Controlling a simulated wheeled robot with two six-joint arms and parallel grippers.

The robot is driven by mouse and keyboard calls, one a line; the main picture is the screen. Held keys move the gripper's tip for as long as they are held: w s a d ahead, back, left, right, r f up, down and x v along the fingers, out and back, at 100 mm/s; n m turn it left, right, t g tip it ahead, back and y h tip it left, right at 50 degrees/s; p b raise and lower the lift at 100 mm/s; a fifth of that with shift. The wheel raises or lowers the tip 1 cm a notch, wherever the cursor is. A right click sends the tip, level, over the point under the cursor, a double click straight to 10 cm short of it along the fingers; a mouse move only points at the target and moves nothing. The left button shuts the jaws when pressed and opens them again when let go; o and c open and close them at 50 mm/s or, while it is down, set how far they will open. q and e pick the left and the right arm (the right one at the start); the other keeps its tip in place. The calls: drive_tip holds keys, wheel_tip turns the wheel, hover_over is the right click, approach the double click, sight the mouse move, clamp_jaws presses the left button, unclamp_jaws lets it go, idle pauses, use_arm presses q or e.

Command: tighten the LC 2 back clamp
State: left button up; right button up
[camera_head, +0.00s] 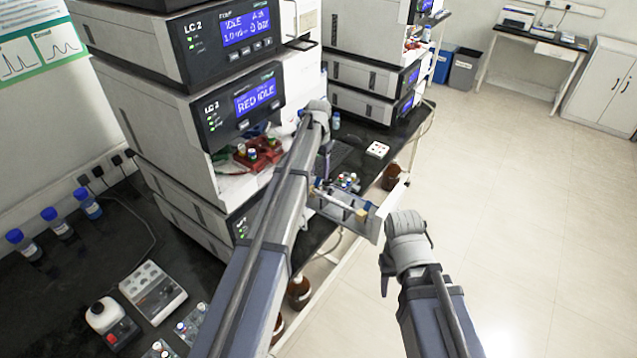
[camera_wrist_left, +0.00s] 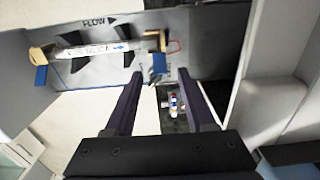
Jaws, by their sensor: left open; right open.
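The LC 2 modules (camera_head: 228,105) show "LC 2" and "RED IDLE" on their fronts. A tray (camera_head: 345,215) sticks out low down with a white column (camera_head: 335,198) lying in it. In the left wrist view the column (camera_wrist_left: 92,50) has a blue arrow, dark brackets and a tan fitting at each end. The right-end fitting (camera_wrist_left: 152,42) has a small grey and blue part (camera_wrist_left: 157,68) below it, just beyond my left gripper (camera_wrist_left: 163,82). My left gripper (camera_head: 325,160) is open and empty, above the tray's inner end. My right gripper (camera_head: 384,280) appears open, apart from the tray.
Blue-capped bottles (camera_head: 58,224) and a grey device (camera_head: 152,290) stand on the dark bench at left. A red vial rack (camera_head: 258,155) sits in the LC 2 stack. Brown bottles (camera_head: 299,292) stand below the bench. The floor at right is clear.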

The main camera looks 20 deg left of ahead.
sight(319, 179)
use_arm(q)
drive_tip(key=shift+f+b, duration=1.05)
drive_tip(key=shift+f, duration=0.5)
use_arm(e)
wheel_tip(319, 179, down, 3)
drive_tip(key=shift+f, duration=0.1)
use_arm(q)
drive_tip(key=shift+c, duration=0.2)
clamp_jaws()
